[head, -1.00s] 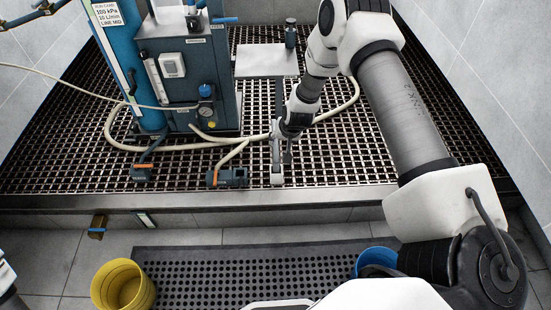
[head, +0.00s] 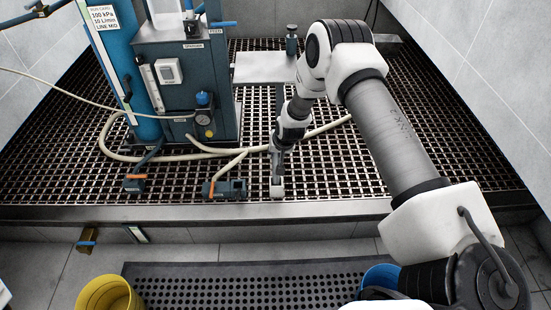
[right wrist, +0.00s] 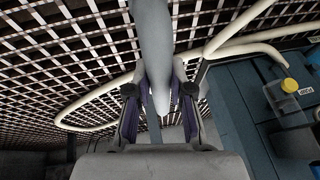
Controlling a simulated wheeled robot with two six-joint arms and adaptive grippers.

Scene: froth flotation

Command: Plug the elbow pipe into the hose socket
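My right gripper (head: 278,150) points down over the grating, right of the teal valve block with an orange handle (head: 228,188). A pale grey pipe, which I take as the elbow pipe (head: 277,190), hangs from it with its light end lowest. In the right wrist view the grey pipe (right wrist: 152,45) runs between the two dark fingers (right wrist: 160,85), which press in from both sides. Its bend cannot be made out clearly. I cannot pick out the hose socket for certain; a cream hose (head: 235,152) passes behind the gripper. My left gripper is out of view.
The blue machine cabinet (head: 185,75) and blue column stand at the back left. A second valve (head: 134,184) is left of the first. A grey side table (head: 266,67) stands behind my arm. A metal edge (head: 180,213) borders the grating; yellow (head: 108,295) and blue buckets stand in front.

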